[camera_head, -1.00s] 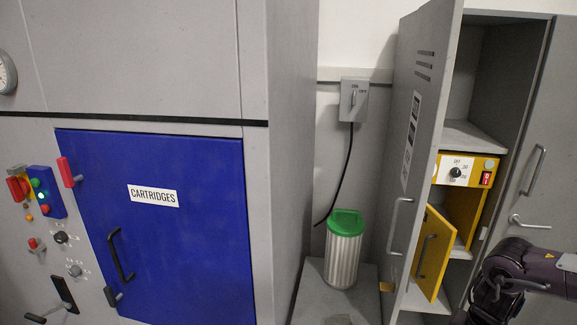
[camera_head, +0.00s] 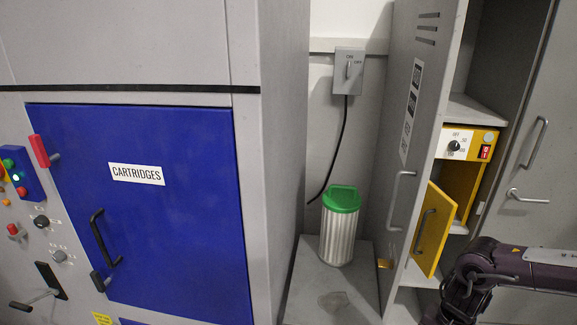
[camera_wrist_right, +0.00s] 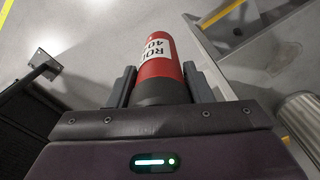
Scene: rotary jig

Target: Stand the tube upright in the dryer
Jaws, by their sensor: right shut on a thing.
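The tube (camera_wrist_right: 160,60) is red with a dark grey end and a white label. In the right wrist view it lies between the two fingers of my right gripper (camera_wrist_right: 160,84), which is shut on it. The dryer (camera_head: 458,200) looks to be the yellow box inside the open grey locker. Its yellow door (camera_head: 433,232) stands open, and its white dial panel (camera_head: 457,144) is at the top. My right arm is at the lower right of the head view, in front of the locker; its gripper is hidden there. My left gripper is in no view.
The grey locker door (camera_head: 418,130) stands open left of the dryer. A ribbed metal bin (camera_head: 339,238) with a green lid stands beside it on a grey base. A large cabinet with a blue door (camera_head: 160,230) fills the left. A switch box (camera_head: 349,70) hangs on the wall.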

